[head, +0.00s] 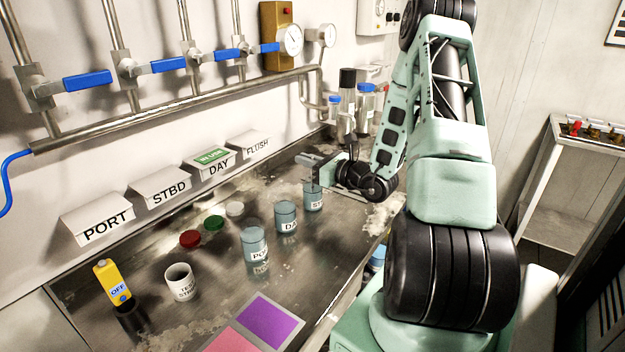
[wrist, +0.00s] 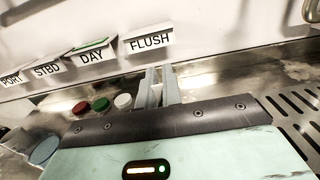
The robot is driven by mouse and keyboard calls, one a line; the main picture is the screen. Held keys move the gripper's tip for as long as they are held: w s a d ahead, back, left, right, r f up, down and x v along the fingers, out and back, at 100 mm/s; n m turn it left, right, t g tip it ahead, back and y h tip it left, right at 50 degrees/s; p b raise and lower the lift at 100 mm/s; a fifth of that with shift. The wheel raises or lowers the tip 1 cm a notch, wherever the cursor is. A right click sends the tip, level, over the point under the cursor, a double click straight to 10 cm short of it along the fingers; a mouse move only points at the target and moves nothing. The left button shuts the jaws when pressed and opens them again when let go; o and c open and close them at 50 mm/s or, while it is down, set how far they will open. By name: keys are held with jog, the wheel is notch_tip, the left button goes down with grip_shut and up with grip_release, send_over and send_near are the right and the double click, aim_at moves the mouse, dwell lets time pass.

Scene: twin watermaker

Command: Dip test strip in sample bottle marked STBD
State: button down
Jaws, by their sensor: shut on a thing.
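My gripper (head: 312,165) is above the bottle whose label starts with ST (head: 313,198), the farthest of three open bottles in the head view. In the wrist view, my two fingers (wrist: 158,78) are close together. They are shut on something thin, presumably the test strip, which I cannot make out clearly. Whether it reaches into the bottle cannot be told. The DAY bottle (head: 287,216) and the PORT bottle (head: 255,245) stand nearer on the counter. The white TEST STRIPS cup (head: 180,281) stands at the front left.
Red (head: 190,239), green (head: 214,223) and white (head: 235,209) caps lie left of the bottles. Signs for PORT, STBD, DAY and FLUSH line the wall. A yellow meter (head: 112,283) stands at the left, a purple and pink card (head: 268,320) in front. Tall cylinders (head: 347,105) stand behind my gripper.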

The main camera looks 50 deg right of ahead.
notch_tip(320, 180, up, 8)
jog(key=p, duration=0.6)
jog(key=shift+r, duration=0.15)
